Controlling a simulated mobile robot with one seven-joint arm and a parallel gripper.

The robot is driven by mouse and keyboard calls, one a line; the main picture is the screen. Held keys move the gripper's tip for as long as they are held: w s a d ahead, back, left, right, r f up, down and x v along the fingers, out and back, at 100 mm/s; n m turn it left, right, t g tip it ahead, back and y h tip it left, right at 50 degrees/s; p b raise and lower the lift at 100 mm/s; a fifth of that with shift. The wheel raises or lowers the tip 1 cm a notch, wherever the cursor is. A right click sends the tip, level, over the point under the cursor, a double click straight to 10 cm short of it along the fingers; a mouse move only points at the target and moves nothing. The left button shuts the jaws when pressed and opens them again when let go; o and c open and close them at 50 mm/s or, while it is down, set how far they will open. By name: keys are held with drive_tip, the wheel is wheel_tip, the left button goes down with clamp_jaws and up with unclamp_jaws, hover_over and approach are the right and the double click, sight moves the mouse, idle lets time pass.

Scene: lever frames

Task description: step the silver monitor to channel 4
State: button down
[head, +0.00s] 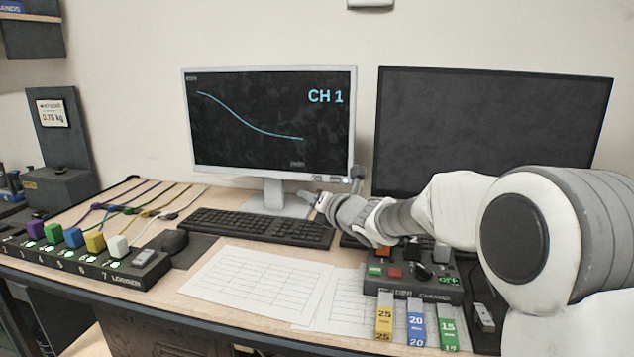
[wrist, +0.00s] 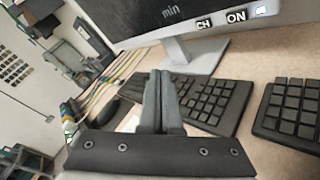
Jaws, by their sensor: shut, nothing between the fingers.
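The silver monitor (head: 270,122) stands at the back middle of the desk, lit, with a falling blue curve and the text "CH 1". Its lower right edge carries small labelled buttons; in the wrist view I read a "CH" button (wrist: 204,23) and an "ON" button (wrist: 236,16), with a small lit mark to their right. My gripper (head: 308,194) is shut and empty, in front of and below the monitor's lower right, near its stand. In the wrist view its fingertips (wrist: 160,76) point toward the stand, below and left of the CH button, apart from it.
A dark monitor (head: 490,130) stands at the right. A black keyboard (head: 260,227) lies below the silver monitor. A logger box (head: 90,265) with coloured plugs and cables is at left. A control box (head: 410,275) sits under my arm. Paper sheets (head: 250,285) cover the front middle.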

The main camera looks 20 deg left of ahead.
sight(317, 178)
drive_tip(key=shift+w, duration=0.1)
drive_tip(key=w+p, duration=0.8)
drive_tip(key=shift+w+a, duration=0.2)
drive_tip(key=shift+w, duration=0.15)
drive_tip(key=shift+w, duration=0.15)
idle(1.9)
drive_tip(key=shift+w, duration=0.25)
drive_tip(key=shift+w, duration=0.35)
idle(0.6)
drive_tip(key=shift+s, duration=0.15)
drive_tip(key=shift+s+b, duration=0.65)
drive_tip(key=shift+b, duration=0.35)
